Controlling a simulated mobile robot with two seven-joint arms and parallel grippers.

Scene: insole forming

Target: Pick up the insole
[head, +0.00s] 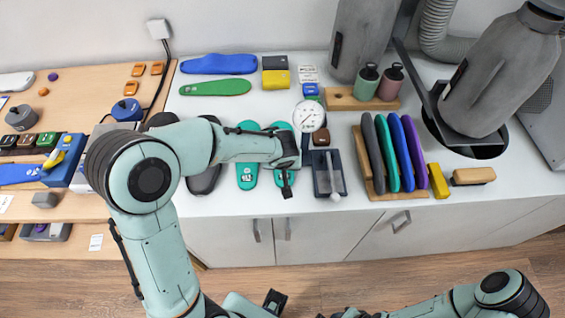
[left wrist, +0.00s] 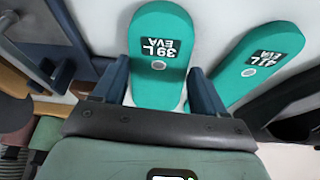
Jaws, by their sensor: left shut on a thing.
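The teal insole marked 39 L EVA (left wrist: 160,62) lies on the white counter, and it shows in the head view (head: 282,126) partly covered by my left gripper. My left gripper (head: 286,176) is over it, with its fingers on either side of the insole in the left wrist view (left wrist: 160,88), shut on it. A second teal insole, marked 41 L EVA (left wrist: 262,62), lies beside it, left of it in the head view (head: 247,145).
A dark tray (head: 327,187) and a round gauge (head: 309,116) stand close right of the gripper. A wooden rack (head: 376,188) of coloured insoles is further right. Dark insoles (head: 205,180) lie left. A green insole (head: 215,87) and a blue one (head: 219,64) lie at the back.

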